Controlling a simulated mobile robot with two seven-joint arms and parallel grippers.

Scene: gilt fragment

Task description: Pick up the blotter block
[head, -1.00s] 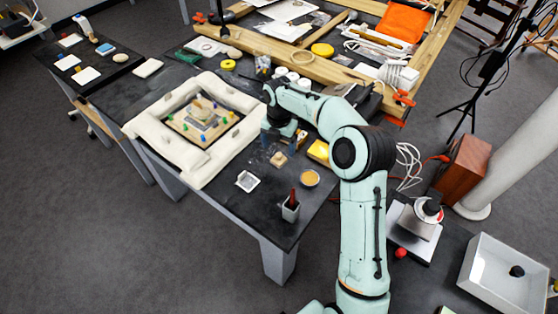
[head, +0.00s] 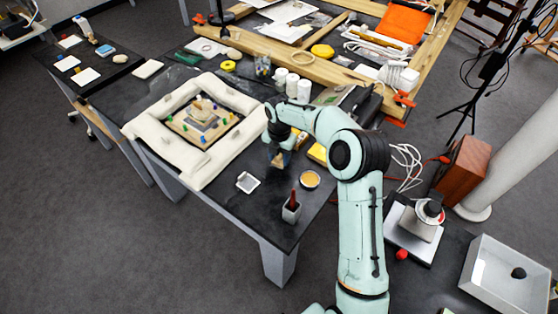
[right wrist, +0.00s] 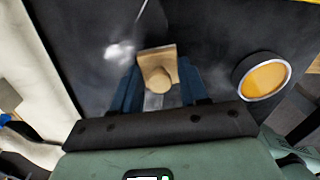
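The blotter block, a small tan wooden block with a round knob (right wrist: 158,78), sits on the dark tabletop in the right wrist view. My right gripper (head: 280,160) is lowered over it in the head view and hides most of it. In the right wrist view the two blue fingers of my right gripper (right wrist: 157,88) stand on either side of the block. They look open around it, very close to its sides; contact is hard to tell. My left gripper is not in view.
An orange-filled round dish (head: 310,179), a white square tray (head: 248,182) and a grey cup with a red-handled tool (head: 291,208) stand close by. A white padded frame (head: 150,150) lies left. A yellow block (head: 318,154) is just right of my gripper.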

